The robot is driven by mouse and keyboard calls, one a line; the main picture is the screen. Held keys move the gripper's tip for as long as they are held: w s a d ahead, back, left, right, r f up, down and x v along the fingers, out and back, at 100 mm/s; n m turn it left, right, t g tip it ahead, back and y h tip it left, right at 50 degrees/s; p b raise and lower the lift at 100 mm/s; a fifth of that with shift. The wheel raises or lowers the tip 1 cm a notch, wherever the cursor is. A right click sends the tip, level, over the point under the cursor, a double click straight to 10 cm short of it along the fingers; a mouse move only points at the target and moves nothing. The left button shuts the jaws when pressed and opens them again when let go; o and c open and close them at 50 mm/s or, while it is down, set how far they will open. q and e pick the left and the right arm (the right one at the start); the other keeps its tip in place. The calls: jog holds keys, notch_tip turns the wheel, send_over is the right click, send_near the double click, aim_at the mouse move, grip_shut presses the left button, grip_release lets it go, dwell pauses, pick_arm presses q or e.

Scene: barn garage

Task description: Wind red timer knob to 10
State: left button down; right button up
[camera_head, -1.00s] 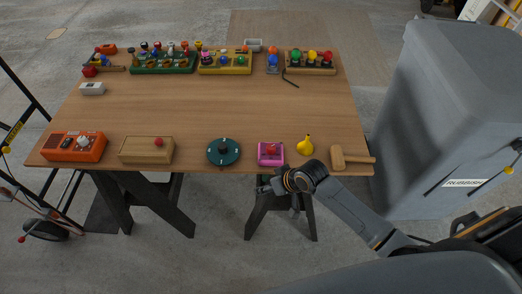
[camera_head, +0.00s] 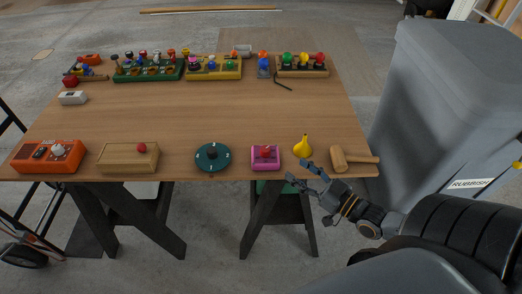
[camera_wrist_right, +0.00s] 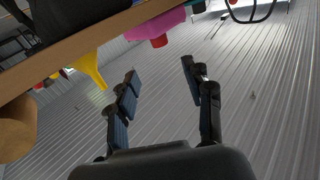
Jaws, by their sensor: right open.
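A pink box (camera_head: 265,163) with a red knob (camera_head: 265,152) on top sits near the front edge of the table, between a dark teal dial and a yellow bulb-shaped item. The pink box (camera_wrist_right: 153,24) and its red knob (camera_wrist_right: 158,41) also show at the top of the right wrist view, the box partly cut off. My right gripper (camera_head: 301,172) is open and empty at the table's front edge, to the right of the pink box and apart from it. Its two spread fingers (camera_wrist_right: 160,70) show in the wrist view with nothing between them. My left gripper is not in view.
The yellow bulb (camera_head: 302,148) and a wooden mallet (camera_head: 340,159) lie close to my right gripper. The teal dial (camera_head: 213,157), a wooden box with a red ball (camera_head: 128,160) and an orange box (camera_head: 47,158) line the front. A grey bin (camera_head: 440,100) stands at right. The table's middle is clear.

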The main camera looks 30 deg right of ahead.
aim_at(269, 151)
jog(key=x, duration=1.3)
jog(key=shift+a, duration=0.1)
grip_shut()
